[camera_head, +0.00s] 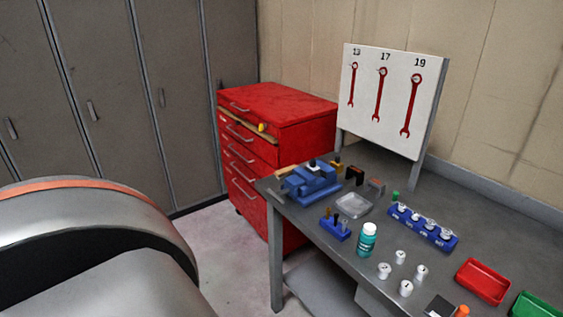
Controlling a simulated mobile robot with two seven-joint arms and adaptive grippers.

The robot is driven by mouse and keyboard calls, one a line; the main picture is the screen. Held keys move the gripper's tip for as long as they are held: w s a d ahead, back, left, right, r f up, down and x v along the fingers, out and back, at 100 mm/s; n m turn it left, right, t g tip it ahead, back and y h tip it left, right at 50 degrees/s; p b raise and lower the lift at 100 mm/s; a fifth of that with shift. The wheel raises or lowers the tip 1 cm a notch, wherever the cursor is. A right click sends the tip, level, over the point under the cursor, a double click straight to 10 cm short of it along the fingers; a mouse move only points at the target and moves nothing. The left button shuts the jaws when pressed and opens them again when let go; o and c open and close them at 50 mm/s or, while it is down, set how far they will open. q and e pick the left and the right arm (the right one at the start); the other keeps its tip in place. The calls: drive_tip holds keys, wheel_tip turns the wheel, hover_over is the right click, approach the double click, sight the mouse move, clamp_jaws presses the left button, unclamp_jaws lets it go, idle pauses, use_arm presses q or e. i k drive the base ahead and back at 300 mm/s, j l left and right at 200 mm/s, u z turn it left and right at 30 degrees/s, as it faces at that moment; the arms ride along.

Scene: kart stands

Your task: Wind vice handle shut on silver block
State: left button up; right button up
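The blue vice (308,187) stands on the far left corner of the grey workbench. A small light piece shows at the top of the vice, too small to tell whether it is the silver block. A thin rod, perhaps the vice handle (280,195), shows at the vice's left end. How far the jaws are open cannot be told. Neither of my grippers is in view.
A rounded grey form at close range covers the lower left.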

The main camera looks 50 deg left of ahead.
sight(277, 195)
drive_tip(key=u, duration=1.6)
